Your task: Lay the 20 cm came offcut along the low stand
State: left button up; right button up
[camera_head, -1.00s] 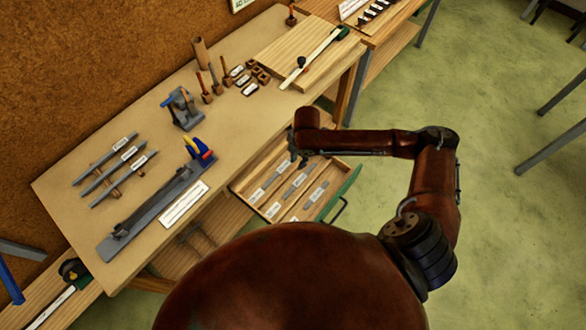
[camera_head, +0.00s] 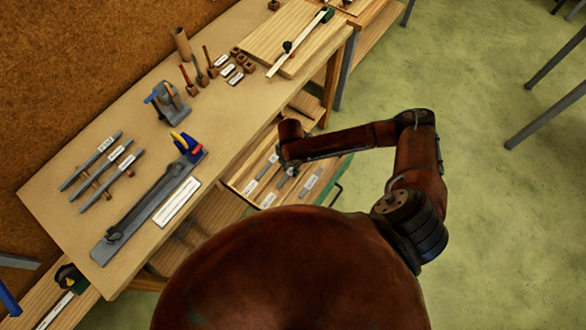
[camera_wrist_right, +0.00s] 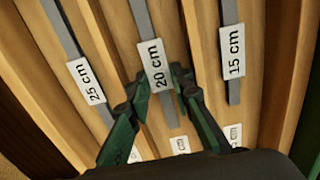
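The 20 cm came offcut (camera_wrist_right: 143,20) is a thin grey strip with a white "20 cm" label, lying in the middle groove of an open wooden drawer (camera_head: 240,178). My right gripper (camera_head: 288,168) is down at the drawer; in the right wrist view its two green fingers (camera_wrist_right: 160,76) stand apart, one on each side of this strip near its label. I cannot tell whether they touch it. My left gripper is not in view. A long, low grey rail (camera_head: 152,212) lies on the bench; I cannot tell whether it is the low stand.
The 25 cm strip (camera_wrist_right: 62,28) and the 15 cm strip (camera_wrist_right: 229,12) lie in neighbouring grooves, divided by wooden ridges. On the bench (camera_head: 130,270), several labelled grey strips (camera_head: 103,165) rest on wooden supports. A grey clamp-like tool (camera_head: 167,100) stands behind the rail.

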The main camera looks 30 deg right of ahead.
jog(key=shift+c, duration=0.2)
grip_shut()
jog(key=shift+r, duration=0.1)
